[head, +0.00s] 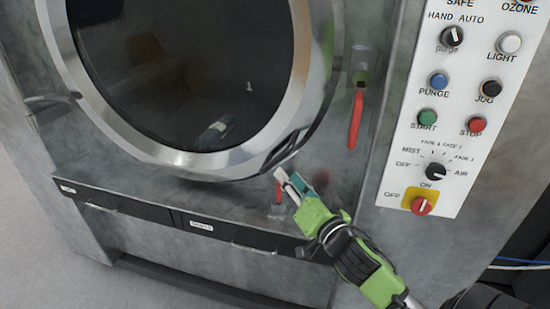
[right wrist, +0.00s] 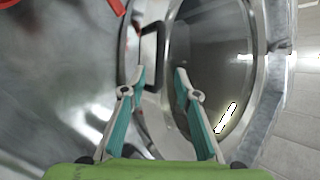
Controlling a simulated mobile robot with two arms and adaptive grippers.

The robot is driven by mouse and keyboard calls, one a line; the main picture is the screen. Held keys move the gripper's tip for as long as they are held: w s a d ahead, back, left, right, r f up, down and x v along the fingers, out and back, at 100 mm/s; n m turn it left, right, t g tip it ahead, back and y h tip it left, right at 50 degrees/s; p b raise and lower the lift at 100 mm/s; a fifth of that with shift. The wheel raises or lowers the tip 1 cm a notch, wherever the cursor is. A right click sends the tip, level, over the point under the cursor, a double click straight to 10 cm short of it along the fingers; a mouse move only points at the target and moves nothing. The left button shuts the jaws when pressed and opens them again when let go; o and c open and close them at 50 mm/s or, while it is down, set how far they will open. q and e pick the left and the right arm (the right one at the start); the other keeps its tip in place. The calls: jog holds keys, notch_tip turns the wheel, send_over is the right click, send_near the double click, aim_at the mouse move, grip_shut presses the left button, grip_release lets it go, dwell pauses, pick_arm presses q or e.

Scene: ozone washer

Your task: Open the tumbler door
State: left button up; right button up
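The tumbler door (head: 185,65) is a round dark glass window in a wide metal ring, and it looks closed against the grey machine front. A dark handle (head: 288,148) sits on the ring's lower right edge. My right gripper (head: 290,182) is just below the ring, near this handle. In the right wrist view the gripper (right wrist: 160,78) is open, its two teal-backed fingers apart with nothing between them. The black bracket-shaped handle (right wrist: 151,55) shows just beyond the fingertips, ahead of the gap and towards the left finger. My left gripper is not in view.
A red lever (head: 355,120) hangs right of the door, and a second red lever (head: 278,190) is close beside my right gripper. A white control panel (head: 445,120) with knobs and buttons is at the right. Drawers (head: 130,212) run below the door.

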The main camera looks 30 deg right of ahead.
aim_at(277, 163)
jog(key=w, duration=0.3)
jog(key=w+d+p, duration=0.1)
jog(key=w, duration=0.4)
jog(key=shift+w+d+p, duration=0.2)
jog(key=shift+w+p, duration=0.2)
grip_shut()
